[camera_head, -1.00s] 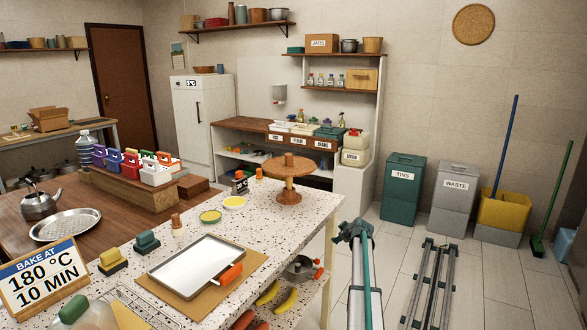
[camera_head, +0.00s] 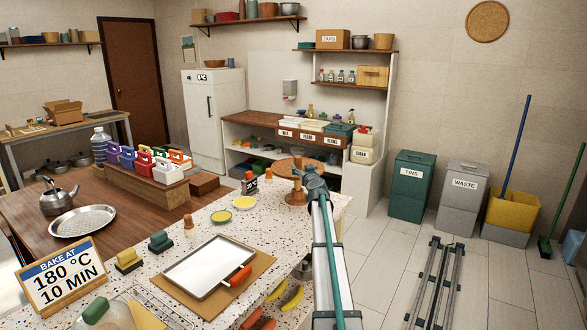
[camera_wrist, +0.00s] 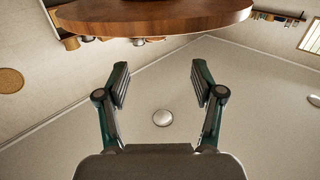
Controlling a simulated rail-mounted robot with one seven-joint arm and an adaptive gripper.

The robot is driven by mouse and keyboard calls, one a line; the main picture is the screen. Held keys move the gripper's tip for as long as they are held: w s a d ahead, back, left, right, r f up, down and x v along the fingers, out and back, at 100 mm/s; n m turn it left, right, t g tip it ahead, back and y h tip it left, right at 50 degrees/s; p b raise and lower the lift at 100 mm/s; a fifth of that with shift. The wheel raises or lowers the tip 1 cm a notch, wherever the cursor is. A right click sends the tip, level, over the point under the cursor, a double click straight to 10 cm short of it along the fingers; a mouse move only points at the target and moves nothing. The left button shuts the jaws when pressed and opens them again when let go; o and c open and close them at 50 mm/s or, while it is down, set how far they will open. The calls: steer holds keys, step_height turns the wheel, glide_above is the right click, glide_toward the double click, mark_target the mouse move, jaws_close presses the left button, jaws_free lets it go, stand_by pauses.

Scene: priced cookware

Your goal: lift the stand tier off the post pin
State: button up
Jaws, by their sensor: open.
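The stand tier (camera_head: 283,166) is a round brown wooden disc, seated level on its post above a wooden base (camera_head: 295,198) near the counter's far right corner. My gripper (camera_head: 308,172) is at the stand's right side in the head view and covers part of the tier. In the wrist view the tier (camera_wrist: 150,17) spans the top, with its edge beyond the fingertips. My gripper (camera_wrist: 159,80) shows there with two fingers apart and nothing between them. The post pin is hard to make out behind my gripper in the head view.
A bake sign (camera_head: 60,275) stands at the front left. The floor right of the counter has free room.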

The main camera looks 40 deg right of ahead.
mark_target(299, 159)
steer(key=p+x, duration=0.1)
steer(key=x, duration=0.4)
steer(key=shift+w+d, duration=0.1)
steer(key=shift+d, duration=0.05)
steer(key=shift+d+p+x, duration=0.25)
steer(key=shift+p+x, duration=1.3)
steer(key=shift+x, duration=1.05)
jaws_close()
